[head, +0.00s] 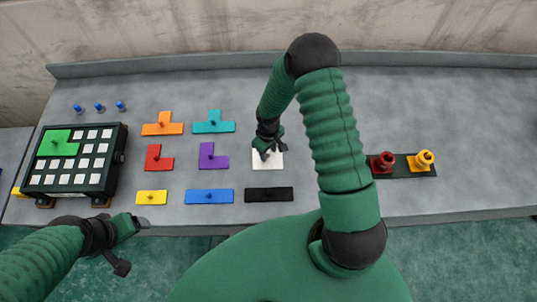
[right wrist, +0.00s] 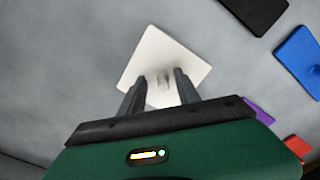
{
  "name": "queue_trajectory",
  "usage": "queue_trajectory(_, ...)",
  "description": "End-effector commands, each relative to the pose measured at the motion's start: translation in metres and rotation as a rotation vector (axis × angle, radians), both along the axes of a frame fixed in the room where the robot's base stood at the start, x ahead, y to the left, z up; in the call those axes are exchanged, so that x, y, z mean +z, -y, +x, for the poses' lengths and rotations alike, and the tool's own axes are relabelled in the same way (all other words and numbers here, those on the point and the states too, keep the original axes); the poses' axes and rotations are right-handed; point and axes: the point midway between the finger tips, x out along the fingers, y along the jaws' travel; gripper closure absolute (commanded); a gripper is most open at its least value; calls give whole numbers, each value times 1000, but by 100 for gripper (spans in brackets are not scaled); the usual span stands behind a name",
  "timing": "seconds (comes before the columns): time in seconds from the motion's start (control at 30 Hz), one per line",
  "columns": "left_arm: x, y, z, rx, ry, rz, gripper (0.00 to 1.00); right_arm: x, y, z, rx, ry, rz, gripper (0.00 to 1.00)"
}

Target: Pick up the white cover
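The white cover (head: 274,163) is a flat square plate lying on the grey table in the head view. It also shows in the right wrist view (right wrist: 158,52), with a small peg standing up from it. My right gripper (head: 266,150) is over the cover. In the right wrist view its two fingers (right wrist: 161,90) are apart, with the peg between them and visible gaps beside it. Whether the fingers touch the cover is unclear. My left gripper (head: 122,250) is low at the left, in front of the table and away from the cover; its fingers are not clear.
Orange, teal, red, purple, yellow, blue (head: 209,196) and black (head: 269,194) pieces lie around the cover. A black tray (head: 118,150) with white squares and a green piece stands left. A dark plate (head: 401,173) with red and yellow knobs lies right. The far right of the table is clear.

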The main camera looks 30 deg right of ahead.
Motion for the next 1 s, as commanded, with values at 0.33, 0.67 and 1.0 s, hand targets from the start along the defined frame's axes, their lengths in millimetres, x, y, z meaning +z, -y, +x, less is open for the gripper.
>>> queue_trajectory(0.33, -1, 0, 0, 1, 0, 0, 23, -1, 0, 0, 0, 1, 2, 100)
queue_trajectory(0.67, -1, 0, 0, 0, 0, 0, 23, 0, 0, -1, 0, 0, 1, 100)
queue_trajectory(1.0, -6, 0, 0, 1, 0, 0, 23, 17, 1, 0, -1, 3, 1, 100)
